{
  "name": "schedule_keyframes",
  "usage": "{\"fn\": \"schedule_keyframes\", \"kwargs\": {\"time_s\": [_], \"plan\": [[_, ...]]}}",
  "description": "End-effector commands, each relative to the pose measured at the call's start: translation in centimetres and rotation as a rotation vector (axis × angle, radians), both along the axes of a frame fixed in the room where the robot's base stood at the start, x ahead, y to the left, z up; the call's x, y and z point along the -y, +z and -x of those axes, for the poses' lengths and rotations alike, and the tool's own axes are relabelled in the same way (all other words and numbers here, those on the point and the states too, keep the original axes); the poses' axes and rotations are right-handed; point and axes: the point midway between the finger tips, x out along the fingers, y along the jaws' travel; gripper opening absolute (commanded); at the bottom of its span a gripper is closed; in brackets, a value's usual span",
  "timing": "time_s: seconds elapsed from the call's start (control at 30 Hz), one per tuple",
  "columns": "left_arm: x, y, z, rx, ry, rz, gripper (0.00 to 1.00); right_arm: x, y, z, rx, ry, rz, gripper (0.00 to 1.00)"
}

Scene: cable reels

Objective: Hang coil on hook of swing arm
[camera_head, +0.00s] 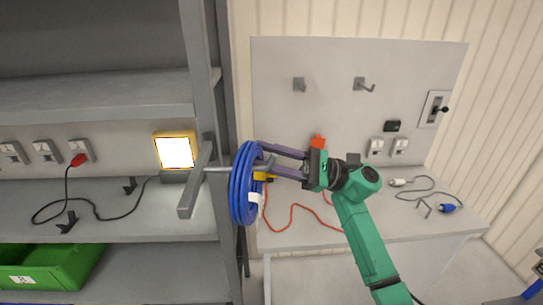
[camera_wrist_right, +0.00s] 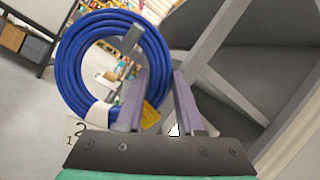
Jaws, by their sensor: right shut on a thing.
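The blue coil (camera_head: 240,190) with a white band hangs upright beside the grey shelf post. It also shows in the right wrist view (camera_wrist_right: 70,75), as a ring with a white wrap and a yellow tag. My right gripper (camera_head: 264,160) reaches it from the right and is shut on it; the exact grip is partly hidden. The grey swing arm (camera_head: 197,180) sticks out from the post, and its hook rod (camera_head: 218,169) runs to the coil. A grey end (camera_wrist_right: 132,36) shows at the ring's upper inside edge. I cannot tell whether the coil rests on the hook. My left gripper is not in view.
A lit yellow lamp (camera_head: 175,150) stands on the shelf behind the swing arm. A green bin (camera_head: 50,265) is lower left. A grey panel (camera_head: 330,60) with pegs and sockets is behind the right gripper. An orange cable (camera_head: 295,208) lies on the bench.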

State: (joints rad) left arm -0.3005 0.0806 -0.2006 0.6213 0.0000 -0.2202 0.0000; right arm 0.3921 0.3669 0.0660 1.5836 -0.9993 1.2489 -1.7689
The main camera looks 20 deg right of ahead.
Motion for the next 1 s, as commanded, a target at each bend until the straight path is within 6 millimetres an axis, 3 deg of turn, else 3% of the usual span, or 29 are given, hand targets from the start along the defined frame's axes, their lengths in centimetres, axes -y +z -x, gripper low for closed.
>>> {"fn": "schedule_keyframes", "kwargs": {"time_s": [0.1, 0.4, 0.43, 0.5, 0.73, 0.77, 0.8, 0.83, 1.0], "plan": [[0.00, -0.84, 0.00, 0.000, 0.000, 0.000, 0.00, -0.01, -0.59, 0.02, 0.001, 0.000, -0.001, 0.00], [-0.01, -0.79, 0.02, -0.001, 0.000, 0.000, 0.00, -0.01, -0.47, 0.02, 0.001, 0.001, -0.002, 0.00], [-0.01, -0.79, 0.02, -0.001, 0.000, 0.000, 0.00, -0.01, -0.47, 0.02, 0.001, 0.001, -0.002, 0.44], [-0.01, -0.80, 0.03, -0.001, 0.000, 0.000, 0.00, -0.01, -0.47, 0.02, 0.001, 0.001, -0.002, 0.71], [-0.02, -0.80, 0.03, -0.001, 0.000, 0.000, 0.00, -0.02, -0.51, 0.01, 0.000, 0.000, -0.001, 0.71], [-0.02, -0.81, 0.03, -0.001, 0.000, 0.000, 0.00, -0.04, -0.58, 0.00, 0.000, 0.001, 0.001, 0.79], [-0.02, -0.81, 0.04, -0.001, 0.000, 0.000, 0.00, -0.04, -0.58, 0.00, 0.000, 0.001, 0.001, 0.94], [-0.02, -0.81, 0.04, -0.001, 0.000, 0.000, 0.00, -0.03, -0.58, 0.00, 0.000, 0.001, 0.001, 1.00], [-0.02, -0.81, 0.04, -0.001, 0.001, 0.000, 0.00, -0.03, -0.57, 0.00, 0.000, 0.001, 0.001, 1.00]]}}
